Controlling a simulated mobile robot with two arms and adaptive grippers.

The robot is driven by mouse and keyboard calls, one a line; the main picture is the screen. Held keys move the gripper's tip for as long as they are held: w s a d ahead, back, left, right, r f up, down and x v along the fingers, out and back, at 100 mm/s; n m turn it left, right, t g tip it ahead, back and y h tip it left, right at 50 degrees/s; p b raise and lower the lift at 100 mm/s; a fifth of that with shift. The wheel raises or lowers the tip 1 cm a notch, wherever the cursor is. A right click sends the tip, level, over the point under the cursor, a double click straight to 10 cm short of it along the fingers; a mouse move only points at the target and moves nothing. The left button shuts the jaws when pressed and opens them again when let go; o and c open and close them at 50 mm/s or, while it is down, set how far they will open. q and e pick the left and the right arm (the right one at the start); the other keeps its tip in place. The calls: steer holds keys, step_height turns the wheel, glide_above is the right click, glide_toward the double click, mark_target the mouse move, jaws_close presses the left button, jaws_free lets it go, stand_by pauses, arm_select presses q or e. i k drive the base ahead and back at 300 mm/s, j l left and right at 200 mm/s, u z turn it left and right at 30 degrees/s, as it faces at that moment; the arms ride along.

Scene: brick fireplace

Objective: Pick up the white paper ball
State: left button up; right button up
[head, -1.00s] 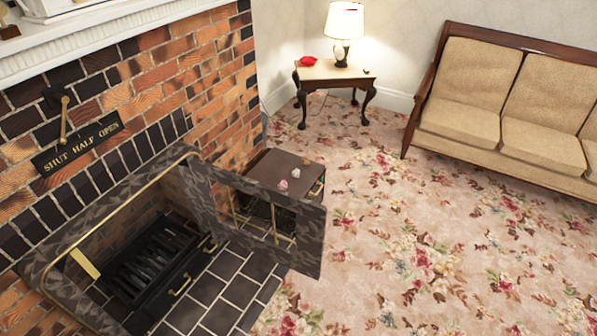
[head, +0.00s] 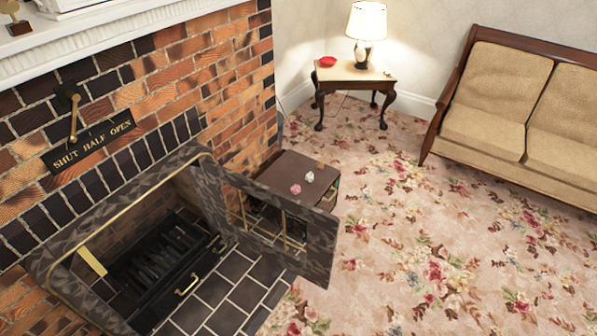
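The white paper ball (head: 309,177) is small and crumpled. It lies on the top of a low dark brown box (head: 276,176) beside the fireplace, near the box's right side. A pink crumpled ball (head: 295,189) lies close to it, a little lower left in the picture. Neither of my grippers shows in the head view, so their state is hidden.
The dark fireplace door (head: 316,237) stands open in front of the box and hides part of it. The brick fireplace (head: 190,80) fills the left. A side table (head: 355,73) with a lamp (head: 367,22) and a sofa (head: 497,92) stand behind. Flowered carpet (head: 420,230) is free at right.

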mark_target(310, 177)
steer(key=i+l+u, duration=0.35)
steer(key=l, duration=0.2)
steer(key=i+l+u, duration=0.35)
steer(key=l, duration=0.35)
steer(key=i+l+u, duration=0.2)
steer(key=l, duration=0.2)
steer(key=i+l+u, duration=0.15)
steer(key=l, duration=0.2)
steer(key=l+u, duration=0.2)
steer(key=l, duration=0.2)
steer(key=i, duration=0.05)
